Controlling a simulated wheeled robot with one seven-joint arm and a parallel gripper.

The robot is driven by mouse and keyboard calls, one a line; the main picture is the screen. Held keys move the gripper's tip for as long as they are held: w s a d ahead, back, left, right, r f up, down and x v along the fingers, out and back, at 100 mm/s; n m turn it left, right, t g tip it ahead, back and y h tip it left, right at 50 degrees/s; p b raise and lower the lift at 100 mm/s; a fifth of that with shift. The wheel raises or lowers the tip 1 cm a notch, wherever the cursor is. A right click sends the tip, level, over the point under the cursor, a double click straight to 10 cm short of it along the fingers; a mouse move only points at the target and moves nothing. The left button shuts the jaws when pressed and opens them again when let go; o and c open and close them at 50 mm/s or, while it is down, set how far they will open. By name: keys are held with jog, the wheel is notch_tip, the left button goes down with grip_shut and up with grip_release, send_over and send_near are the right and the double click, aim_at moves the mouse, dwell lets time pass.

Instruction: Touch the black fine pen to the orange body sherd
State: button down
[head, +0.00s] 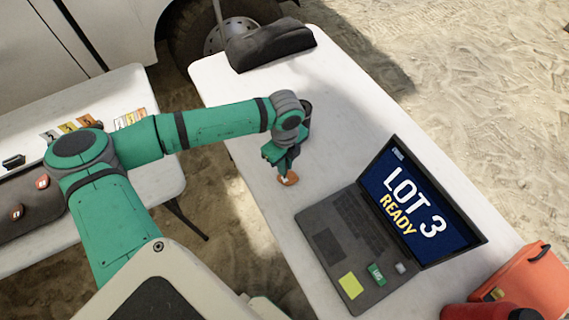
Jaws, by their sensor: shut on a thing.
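The orange body sherd (291,179) is a small, rounded orange-brown piece at the left part of the white table, left of the laptop. My gripper (284,172) points down directly over the sherd and hides part of it. It is shut on a slim thing, most likely the black fine pen. Only a small pale bit shows between the fingertips and the sherd, and the pen's black body cannot be made out. The tip seems to meet the sherd, but I cannot tell contact from a small gap.
An open laptop (337,237) reading "LOT 3 READY" stands right of the sherd. A dark cloth-like bundle (270,46) lies at the table's far end, an orange case (525,285) at the near right. A second table (160,178) at left holds cards and sherds on a dark mat.

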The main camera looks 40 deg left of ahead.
jog(key=shift+f, duration=0.65)
dwell(1.5)
jog(key=shift+r, duration=4.05)
jog(key=shift+a, duration=0.1)
